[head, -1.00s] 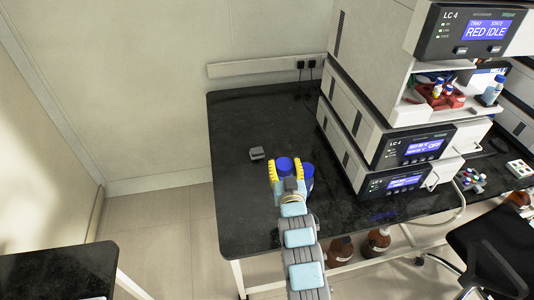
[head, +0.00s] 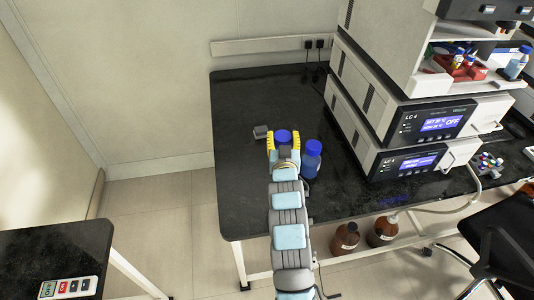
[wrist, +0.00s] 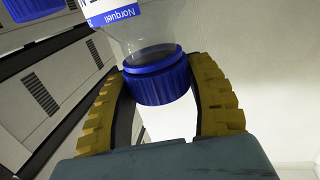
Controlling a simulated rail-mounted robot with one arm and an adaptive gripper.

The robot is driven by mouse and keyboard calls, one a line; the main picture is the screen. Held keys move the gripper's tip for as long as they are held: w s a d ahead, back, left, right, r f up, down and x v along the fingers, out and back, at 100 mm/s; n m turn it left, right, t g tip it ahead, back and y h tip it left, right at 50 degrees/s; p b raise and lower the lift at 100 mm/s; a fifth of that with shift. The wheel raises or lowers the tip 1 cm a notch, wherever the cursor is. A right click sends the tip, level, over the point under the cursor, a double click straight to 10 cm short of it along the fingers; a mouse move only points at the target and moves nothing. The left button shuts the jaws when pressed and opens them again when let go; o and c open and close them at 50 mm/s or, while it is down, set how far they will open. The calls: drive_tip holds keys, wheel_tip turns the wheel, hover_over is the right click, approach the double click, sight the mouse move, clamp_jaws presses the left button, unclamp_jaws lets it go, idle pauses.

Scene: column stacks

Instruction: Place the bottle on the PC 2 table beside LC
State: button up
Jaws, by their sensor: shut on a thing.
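My gripper (head: 284,143), with yellow fingers, is shut on a bottle with a blue cap (head: 283,135), above or at the black table (head: 240,190). In the wrist view the fingers sit on both sides of the blue cap (wrist: 158,76), and the clear bottle body (wrist: 140,25) with a "Norquell" label runs up out of the picture. I cannot tell whether its base touches the table. A second blue-capped bottle (head: 312,162) stands on the table just right of my gripper. The LC stack (head: 400,130), marked LC 4, stands to the right.
A small grey object (head: 261,132) lies just left of my gripper. The table's left part is clear. Brown bottles (head: 345,238) stand beneath the table. A black chair (head: 490,235) is at right. A red rack (head: 462,66) with small bottles sits in the stack.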

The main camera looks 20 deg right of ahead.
drive_tip(key=w+a+f+b, duration=0.2)
drive_tip(key=w+a+f, duration=0.1)
drive_tip(key=f, duration=0.5)
drive_tip(key=shift+w+a+f, duration=0.3)
drive_tip(key=shift+w+f, duration=0.05)
drive_tip(key=shift+w, duration=0.05)
drive_tip(key=shift+f, duration=0.15)
drive_tip(key=o, duration=1.2)
drive_tip(key=shift+p+v, duration=0.95)
drive_tip(key=shift+v, duration=5.1)
